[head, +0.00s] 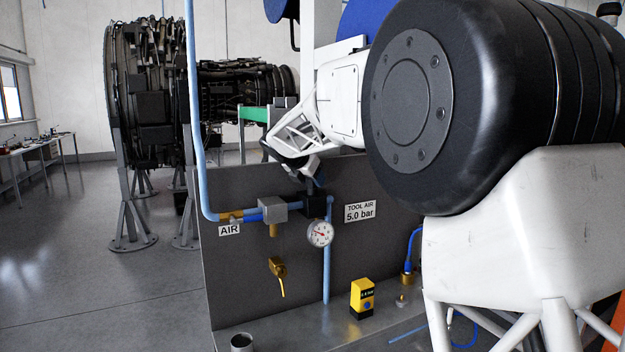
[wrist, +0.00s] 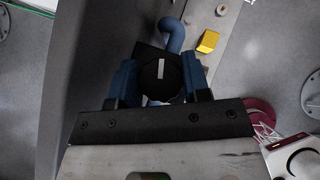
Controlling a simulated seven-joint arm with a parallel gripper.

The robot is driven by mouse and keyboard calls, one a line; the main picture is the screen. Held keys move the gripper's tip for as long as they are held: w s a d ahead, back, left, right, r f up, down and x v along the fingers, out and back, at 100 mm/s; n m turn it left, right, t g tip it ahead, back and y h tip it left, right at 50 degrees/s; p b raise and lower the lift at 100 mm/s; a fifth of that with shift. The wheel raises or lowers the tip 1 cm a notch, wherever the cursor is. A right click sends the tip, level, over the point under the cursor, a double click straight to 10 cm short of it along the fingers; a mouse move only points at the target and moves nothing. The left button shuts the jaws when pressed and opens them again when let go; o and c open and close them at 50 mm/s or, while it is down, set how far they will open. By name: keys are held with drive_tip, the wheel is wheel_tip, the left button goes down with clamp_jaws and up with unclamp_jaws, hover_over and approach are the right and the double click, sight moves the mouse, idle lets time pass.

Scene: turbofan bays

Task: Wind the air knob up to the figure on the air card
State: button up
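The air card (head: 360,212) reads "TOOL AIR 5.0 bar" on the grey panel. The round white gauge (head: 320,234) hangs below the black regulator (head: 315,205); its red needle points toward the upper left, but its figures are too small to read. The black air knob (wrist: 160,82) with a white mark shows in the wrist view, directly between the blue fingers of my gripper (wrist: 161,74). Both fingers appear to touch its sides. In the head view my gripper (head: 313,178) reaches down onto the regulator from above, and the knob is mostly hidden.
A blue pipe (head: 198,120) runs down to the AIR label (head: 229,230) at the left. A brass valve (head: 278,272) with a yellow lever sits below. A yellow box (head: 362,297) and a grey cup (head: 241,342) stand on the bench ledge. Engines stand behind.

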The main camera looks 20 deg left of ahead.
drive_tip(key=shift+c, duration=0.6)
drive_tip(key=shift+m+g+h, duration=0.9)
drive_tip(key=shift+m+h, duration=0.7)
drive_tip(key=shift+m, duration=0.7)
drive_tip(key=o, duration=0.6)
drive_tip(key=shift+o, duration=0.2)
drive_tip(key=v, duration=0.8)
